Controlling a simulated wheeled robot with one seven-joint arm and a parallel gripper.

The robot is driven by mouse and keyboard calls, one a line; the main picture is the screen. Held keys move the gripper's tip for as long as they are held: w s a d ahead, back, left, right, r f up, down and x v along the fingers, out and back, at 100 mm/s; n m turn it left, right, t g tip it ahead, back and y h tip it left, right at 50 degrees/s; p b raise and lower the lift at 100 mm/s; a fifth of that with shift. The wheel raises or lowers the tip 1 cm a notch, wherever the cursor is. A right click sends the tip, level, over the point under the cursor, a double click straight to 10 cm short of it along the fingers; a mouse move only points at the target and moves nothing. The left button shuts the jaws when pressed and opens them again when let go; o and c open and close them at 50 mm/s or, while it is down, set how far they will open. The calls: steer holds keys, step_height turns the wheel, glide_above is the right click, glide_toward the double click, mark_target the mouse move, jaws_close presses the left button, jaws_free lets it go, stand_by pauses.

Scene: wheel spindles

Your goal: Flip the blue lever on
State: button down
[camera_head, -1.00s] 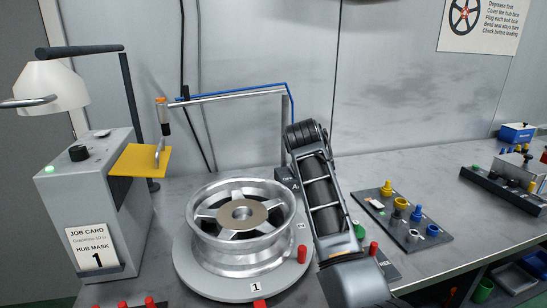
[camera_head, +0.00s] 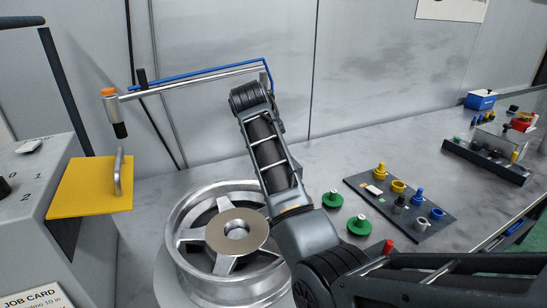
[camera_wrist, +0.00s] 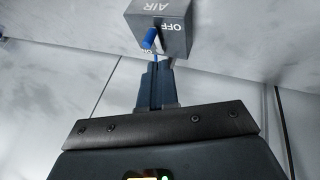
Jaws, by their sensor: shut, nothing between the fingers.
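The blue lever (camera_wrist: 149,38) shows in the wrist view on the face of a dark grey box (camera_wrist: 165,30). The box carries AIR, OFF and ON lettering, upside down in this view. The lever's free end points down and left, and part of the ON lettering shows just below it. My gripper (camera_wrist: 158,66) is shut and empty, its fingertips just below the lever in the picture. I cannot tell whether they touch it. In the head view my arm covers the box and lever.
A wheel rim (camera_head: 176,245) sits left of my arm. A silver boom (camera_head: 190,84) with a blue hose spans the back. A yellow plate (camera_head: 88,188) is at left. Two green-based plugs (camera_head: 361,224) and a dark parts tray (camera_head: 433,226) lie to the right.

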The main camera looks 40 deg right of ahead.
steer(key=p+x, duration=0.1)
steer(key=x, duration=0.9)
steer(key=shift+s+d, duration=0.1)
steer(key=shift+d, duration=0.1)
